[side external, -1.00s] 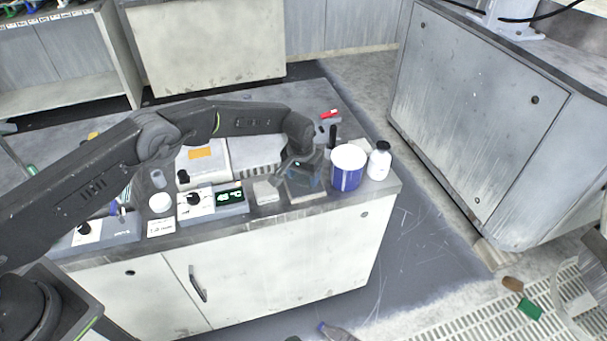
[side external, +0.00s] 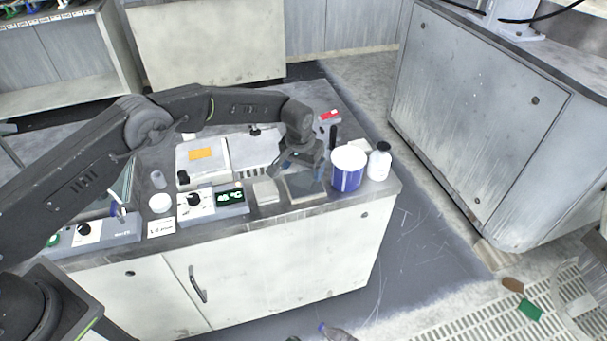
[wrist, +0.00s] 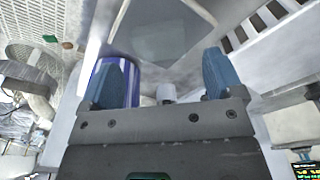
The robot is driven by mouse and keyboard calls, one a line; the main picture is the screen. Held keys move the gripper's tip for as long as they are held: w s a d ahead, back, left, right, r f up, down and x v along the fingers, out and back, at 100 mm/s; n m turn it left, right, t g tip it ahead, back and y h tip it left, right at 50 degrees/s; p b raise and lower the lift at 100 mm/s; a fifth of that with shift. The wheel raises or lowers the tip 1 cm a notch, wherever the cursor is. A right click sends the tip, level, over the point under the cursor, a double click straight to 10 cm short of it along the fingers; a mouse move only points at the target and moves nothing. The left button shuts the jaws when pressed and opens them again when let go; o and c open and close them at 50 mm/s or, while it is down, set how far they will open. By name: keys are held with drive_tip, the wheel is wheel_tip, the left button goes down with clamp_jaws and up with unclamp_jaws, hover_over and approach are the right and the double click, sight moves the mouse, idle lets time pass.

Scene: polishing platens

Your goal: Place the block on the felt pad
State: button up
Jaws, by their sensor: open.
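A flat dark-grey square with a pale rim, which looks like the felt pad (side external: 308,198), lies near the bench's front edge. A flat grey panel that may be this pad shows at the top of the wrist view (wrist: 165,30). My gripper (side external: 302,174) is over the square, with its blue-tipped fingers apart. In the wrist view my gripper (wrist: 168,75) shows a wide gap. A small pale piece (wrist: 166,93) shows in that gap; I cannot tell what it is. A pale block-like piece (side external: 265,192) stands left of the pad. I cannot tell for certain which thing is the block.
A blue-and-white tub (side external: 348,169) stands just right of the pad, with a white bottle (side external: 380,162) beyond it. A control box with a green display (side external: 228,198) sits to the left. A pale ribbed unit (side external: 250,153) is behind. The bench ends close in front.

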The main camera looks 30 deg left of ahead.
wheel_tip(320, 180, up, 8)
drive_tip(key=s, duration=0.1)
drive_tip(key=shift+r, duration=0.2)
wheel_tip(320, 180, up, 14)
drive_tip(key=t, duration=0.1)
hover_over(300, 182)
drive_tip(key=s+a, duration=0.5)
drive_tip(key=s+a+r+t, duration=0.1)
drive_tip(key=s+a+r, duration=0.3)
drive_tip(key=s+r, duration=0.45)
drive_tip(key=s+a+t, duration=0.1)
drive_tip(key=s+a, duration=0.1)
drive_tip(key=s, duration=1)
drive_tip(key=s+a+f+t, duration=0.1)
drive_tip(key=s+a, duration=0.2)
drive_tip(key=s, duration=1)
drive_tip(key=shift+f, duration=0.2)
